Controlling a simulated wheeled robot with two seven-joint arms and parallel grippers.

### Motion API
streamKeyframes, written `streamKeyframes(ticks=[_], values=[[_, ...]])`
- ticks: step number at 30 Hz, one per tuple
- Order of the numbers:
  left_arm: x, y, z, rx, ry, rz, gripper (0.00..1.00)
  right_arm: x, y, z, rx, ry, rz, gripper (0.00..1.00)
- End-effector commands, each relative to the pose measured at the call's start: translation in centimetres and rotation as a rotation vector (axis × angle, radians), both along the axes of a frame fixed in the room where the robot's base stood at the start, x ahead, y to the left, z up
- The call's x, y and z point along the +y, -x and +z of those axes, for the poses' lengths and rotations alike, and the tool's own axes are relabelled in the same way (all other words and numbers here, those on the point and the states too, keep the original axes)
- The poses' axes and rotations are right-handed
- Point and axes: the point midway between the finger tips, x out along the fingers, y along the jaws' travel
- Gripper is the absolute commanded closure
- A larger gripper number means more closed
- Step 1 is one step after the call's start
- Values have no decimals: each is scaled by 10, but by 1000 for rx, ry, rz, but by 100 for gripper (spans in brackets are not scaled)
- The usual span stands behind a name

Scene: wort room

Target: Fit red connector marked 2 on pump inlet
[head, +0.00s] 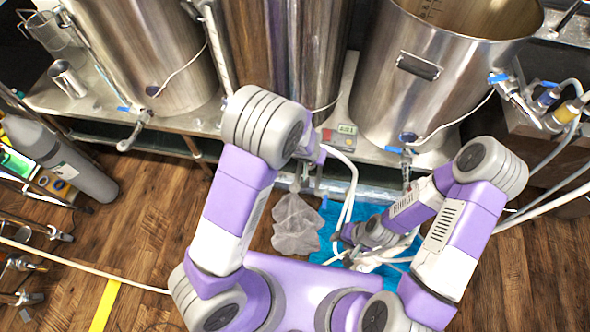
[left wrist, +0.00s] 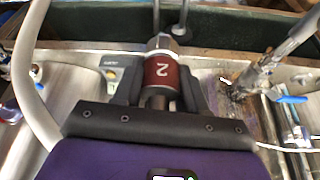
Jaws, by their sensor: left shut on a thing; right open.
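In the left wrist view, the dark red connector (left wrist: 161,72), marked with a white 2 that appears upside down, sits between the black fingers of my left gripper (left wrist: 158,95), which is shut on it. A silver metal fitting (left wrist: 162,43) lies directly beyond the red band, in line with it; I cannot tell whether it belongs to the connector or is a separate part. My right gripper (head: 352,236) is low over a blue mat, open, among white hoses. I cannot make out the pump inlet for certain.
Large steel kettles (head: 440,70) stand on a steel bench (head: 185,122) with valves along its front. A clear crumpled bag (head: 295,228) lies beside the blue mat (head: 338,212). White hoses cross at right.

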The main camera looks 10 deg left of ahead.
Motion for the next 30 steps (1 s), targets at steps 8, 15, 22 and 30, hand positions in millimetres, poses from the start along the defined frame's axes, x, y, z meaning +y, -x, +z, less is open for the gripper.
streamKeyframes(ticks=[8,15,22,30], values=[[6,-14,-44,1,-6,-40,100,0,0,14,0,0,0,57],[29,-29,-119,4,-2,-131,100,0,0,35,0,0,0,57],[52,-36,-173,-2,-2,-266,100,0,0,50,0,0,0,57],[58,-37,-192,-5,-6,-337,100,0,0,52,0,0,0,57]])
